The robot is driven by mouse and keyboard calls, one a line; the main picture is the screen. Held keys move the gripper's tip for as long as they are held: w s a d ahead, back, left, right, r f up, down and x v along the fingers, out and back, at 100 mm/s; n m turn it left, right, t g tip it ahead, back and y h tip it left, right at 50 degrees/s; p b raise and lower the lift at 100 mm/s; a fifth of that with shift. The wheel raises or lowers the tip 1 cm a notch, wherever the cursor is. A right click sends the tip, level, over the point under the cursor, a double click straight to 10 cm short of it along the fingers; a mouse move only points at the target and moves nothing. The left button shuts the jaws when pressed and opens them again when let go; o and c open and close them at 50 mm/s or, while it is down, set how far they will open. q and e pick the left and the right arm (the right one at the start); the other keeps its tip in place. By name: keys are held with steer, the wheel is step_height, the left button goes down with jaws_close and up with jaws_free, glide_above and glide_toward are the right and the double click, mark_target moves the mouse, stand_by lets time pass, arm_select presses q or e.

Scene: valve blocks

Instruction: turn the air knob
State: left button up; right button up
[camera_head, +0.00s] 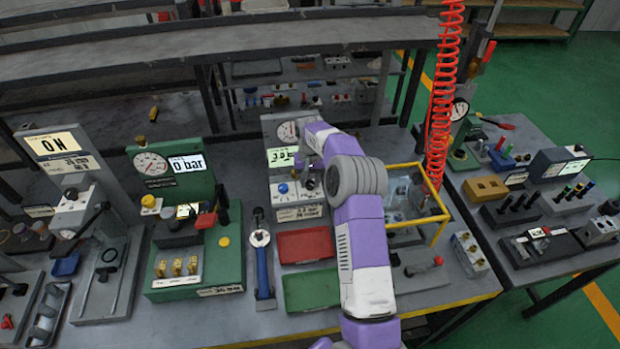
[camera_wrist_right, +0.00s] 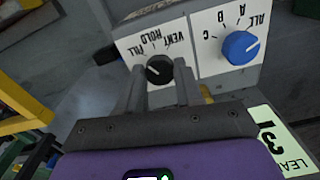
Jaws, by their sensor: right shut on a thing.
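The black knob (camera_wrist_right: 159,69) sits on a white panel marked FILL, HOLD and VENT in the right wrist view, where the lettering is upside down. My right gripper (camera_wrist_right: 158,78) is shut on this knob, with one finger on each side of it. A white mark shows on the knob, but I cannot tell exactly which word it points to. A blue knob (camera_wrist_right: 240,47) marked ALL, A, B and C is beside it, apart from the fingers; it also shows in the head view (camera_head: 283,188). My right arm hides much of the grip in the head view. My left gripper is out of view.
A display (camera_head: 282,157) and a gauge (camera_head: 288,131) stand above the knobs. A red tray (camera_head: 305,246) and a green tray (camera_head: 311,291) lie in front. A yellow frame (camera_head: 437,199) stands close on the right, with a red coiled hose (camera_head: 444,90) behind it.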

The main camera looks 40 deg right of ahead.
mark_target(310, 183)
steer(key=m+p, duration=0.1)
steer(key=m, duration=0.4)
steer(key=shift+r+m+p, duration=0.1)
steer(key=shift+m+p, duration=0.2)
steer(key=shift+p, duration=0.1)
steer(key=shift+m, duration=0.3)
steer(key=shift+d, duration=0.1)
steer(key=o, duration=1)
steer(key=shift+o, duration=0.2)
steer(key=shift+r+p, duration=0.4)
steer(key=shift+r, duration=3.3)
